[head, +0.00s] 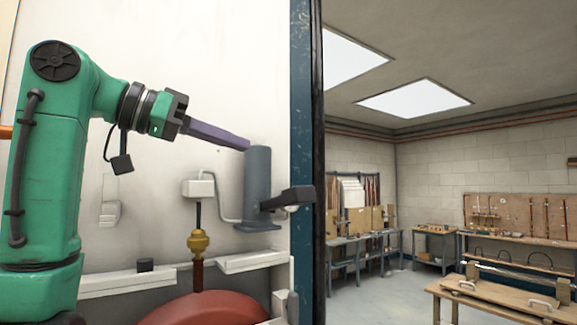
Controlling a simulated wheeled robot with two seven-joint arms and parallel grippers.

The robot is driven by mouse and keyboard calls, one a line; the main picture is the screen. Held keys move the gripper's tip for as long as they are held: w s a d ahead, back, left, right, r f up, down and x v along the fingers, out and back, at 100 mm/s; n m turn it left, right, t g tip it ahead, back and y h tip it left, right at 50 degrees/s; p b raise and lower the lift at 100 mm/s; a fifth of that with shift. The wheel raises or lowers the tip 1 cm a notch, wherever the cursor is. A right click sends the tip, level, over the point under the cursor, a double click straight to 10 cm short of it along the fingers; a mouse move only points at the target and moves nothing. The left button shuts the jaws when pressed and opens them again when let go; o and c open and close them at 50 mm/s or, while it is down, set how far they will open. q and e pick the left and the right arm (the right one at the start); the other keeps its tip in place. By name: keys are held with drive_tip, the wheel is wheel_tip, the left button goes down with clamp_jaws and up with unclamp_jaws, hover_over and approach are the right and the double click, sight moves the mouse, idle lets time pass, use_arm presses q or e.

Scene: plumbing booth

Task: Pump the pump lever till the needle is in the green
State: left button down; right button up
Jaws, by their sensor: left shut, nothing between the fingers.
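The pump (257,180) is a blue-grey upright cylinder on a flat base against the white booth wall. A dark lever-like bar (288,197) sticks out to the right from its lower part and ends in a thicker block; it looks like the pump lever. My left gripper (247,147) comes in from the left, its long purple-grey fingers shut and empty. Its tips overlap the upper left edge of the cylinder in the picture; I cannot tell whether they touch. No gauge face, needle or green zone can be made out. My right gripper is not in view.
A white box (198,187) on a pipe with a brass fitting (197,241) stands left of the pump. A red rounded tank (205,309) is below. A blue post (303,100) edges the booth at the right. Beyond lie workbenches (500,290) and open floor.

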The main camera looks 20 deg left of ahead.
use_arm(q)
drive_tip(key=p, duration=0.3)
hover_over(282, 200)
drive_tip(key=f, duration=0.3)
drive_tip(key=d+f, duration=0.1)
drive_tip(key=shift+s+n+b, duration=0.3)
drive_tip(key=shift+s+a+f, duration=0.15)
drive_tip(key=shift+f, duration=0.65)
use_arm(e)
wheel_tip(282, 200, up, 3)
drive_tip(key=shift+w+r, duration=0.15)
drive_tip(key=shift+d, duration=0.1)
